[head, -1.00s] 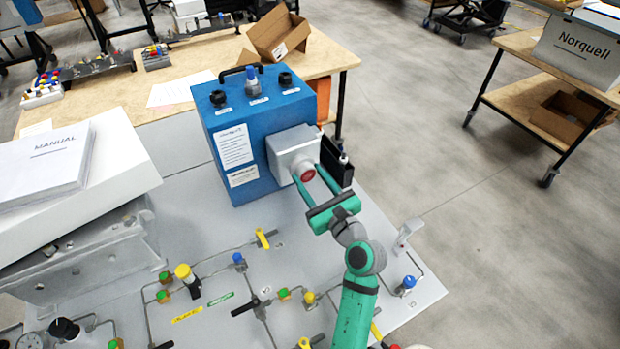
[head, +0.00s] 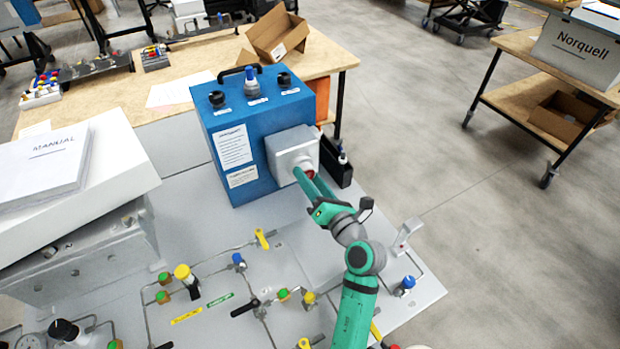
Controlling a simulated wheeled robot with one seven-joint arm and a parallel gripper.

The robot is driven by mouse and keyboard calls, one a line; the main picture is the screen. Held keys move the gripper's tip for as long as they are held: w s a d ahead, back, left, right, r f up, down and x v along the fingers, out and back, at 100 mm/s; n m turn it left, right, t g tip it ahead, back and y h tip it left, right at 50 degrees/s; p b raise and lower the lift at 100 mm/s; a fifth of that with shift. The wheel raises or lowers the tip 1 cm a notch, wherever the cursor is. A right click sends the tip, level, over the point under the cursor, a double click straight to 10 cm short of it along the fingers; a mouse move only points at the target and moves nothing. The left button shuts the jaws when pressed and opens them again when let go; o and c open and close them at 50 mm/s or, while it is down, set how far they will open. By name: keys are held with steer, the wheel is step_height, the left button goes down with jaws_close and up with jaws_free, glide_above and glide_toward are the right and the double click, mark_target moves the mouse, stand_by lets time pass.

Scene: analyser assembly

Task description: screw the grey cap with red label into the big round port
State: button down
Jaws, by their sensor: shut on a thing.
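The grey cap with its red label (head: 310,175) sits at the front of the grey square housing (head: 289,146) on the right side of the blue analyser box (head: 225,122). My gripper (head: 307,177) is shut on the cap, with its green fingers reaching up and left to it. The fingers cover much of the cap and its label. The big round port is hidden behind the cap, so I cannot tell how deep the cap sits in it.
A black open holder (head: 338,168) stands just right of the housing. Yellow (head: 262,239) and blue (head: 238,260) valves and thin pipes cover the panel below. A white box with a manual (head: 45,160) is at left. Bare panel lies in front of the blue box.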

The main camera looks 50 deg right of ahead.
steer(key=c, duration=0.9)
jaws_free()
steer(key=shift+s+d+f, duration=0.1)
steer(key=shift+d, duration=0.1)
steer(key=shift+a, duration=0.1)
steer(key=v, duration=0.7)
steer(key=shift+a, duration=0.1)
